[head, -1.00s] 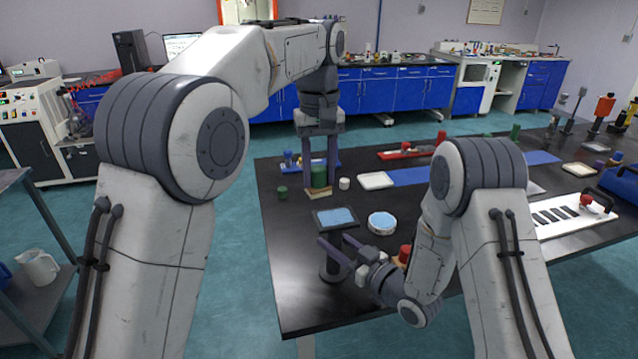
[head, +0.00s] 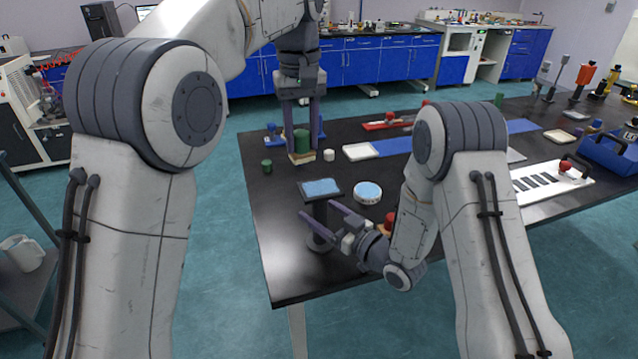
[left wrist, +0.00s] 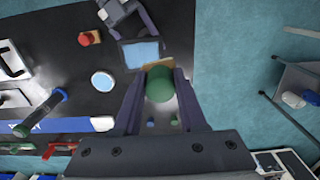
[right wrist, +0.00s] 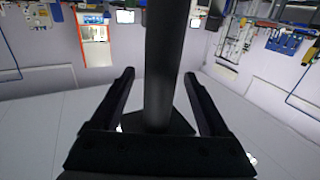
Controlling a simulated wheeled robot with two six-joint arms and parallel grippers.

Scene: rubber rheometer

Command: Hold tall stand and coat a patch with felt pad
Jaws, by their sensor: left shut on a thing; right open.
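The tall stand is a black column with a flat square top (head: 318,187) that bears a light-blue patch (head: 322,186). It stands upright near the table's left edge. The felt pad, a tan block with a green cylindrical handle (head: 302,141), is farther back. My left gripper (head: 304,149) is shut on that handle, which also shows between the fingers in the left wrist view (left wrist: 159,84). I cannot tell whether the pad touches the table. My right gripper (head: 320,214) is open at the stand's column. In the right wrist view the column (right wrist: 159,65) is between its spread fingers.
A round white dish with blue content (head: 367,192) is right of the stand. A red knob (head: 390,221) is partly hidden by my right arm. A small green cylinder (head: 266,167) and a white one (head: 329,155) flank the pad. A white tray (head: 359,152) is behind.

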